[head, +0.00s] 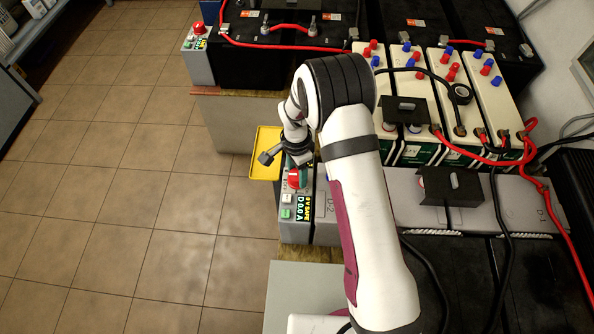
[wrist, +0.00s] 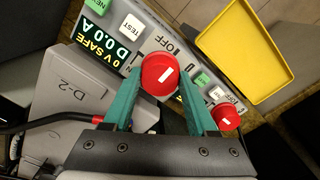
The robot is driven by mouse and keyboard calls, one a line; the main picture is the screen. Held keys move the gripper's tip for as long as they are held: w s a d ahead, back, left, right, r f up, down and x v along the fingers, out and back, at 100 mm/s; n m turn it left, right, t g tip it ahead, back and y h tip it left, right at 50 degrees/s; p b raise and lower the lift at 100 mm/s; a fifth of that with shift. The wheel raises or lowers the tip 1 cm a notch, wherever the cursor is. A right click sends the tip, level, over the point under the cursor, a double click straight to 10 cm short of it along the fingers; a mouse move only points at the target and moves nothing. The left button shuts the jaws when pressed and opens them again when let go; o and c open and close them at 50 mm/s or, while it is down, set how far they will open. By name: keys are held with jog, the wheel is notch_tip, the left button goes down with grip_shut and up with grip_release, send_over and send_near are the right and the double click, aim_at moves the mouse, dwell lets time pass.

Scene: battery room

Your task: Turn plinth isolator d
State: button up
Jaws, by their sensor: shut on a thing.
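My gripper (wrist: 158,88) has two teal fingers, shut on the red round knob (wrist: 160,72) of isolator D, one finger on each side. The knob bears a short white mark, tilted in the wrist view; "OFF" is printed beside it. The panel's display (wrist: 98,38) reads "0 V SAFE" and "D 0.0 A". In the head view the red knob (head: 296,179) shows at the front of the grey plinth D-2 (head: 321,229), and my gripper (head: 298,165) is over it, partly hidden by my wrist.
A second red knob (wrist: 226,118) sits on the neighbouring panel, right of my gripper in the wrist view. A yellow tray (head: 264,140) lies beside the plinth. Batteries with red and black cables (head: 478,155) fill the right side. The tiled floor (head: 150,190) at left is clear.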

jog(key=n, duration=0.4)
jog(key=shift+n, duration=0.4)
jog(key=n, duration=0.4)
jog(key=shift+n, duration=0.3)
jog(key=n, duration=0.4)
jog(key=shift+s+n+t, duration=0.1)
jog(key=shift+n+t, duration=0.2)
jog(key=shift+n, duration=1.8)
jog(key=o, duration=1.4)
jog(key=shift+c, duration=0.2)
jog(key=shift+r, duration=0.1)
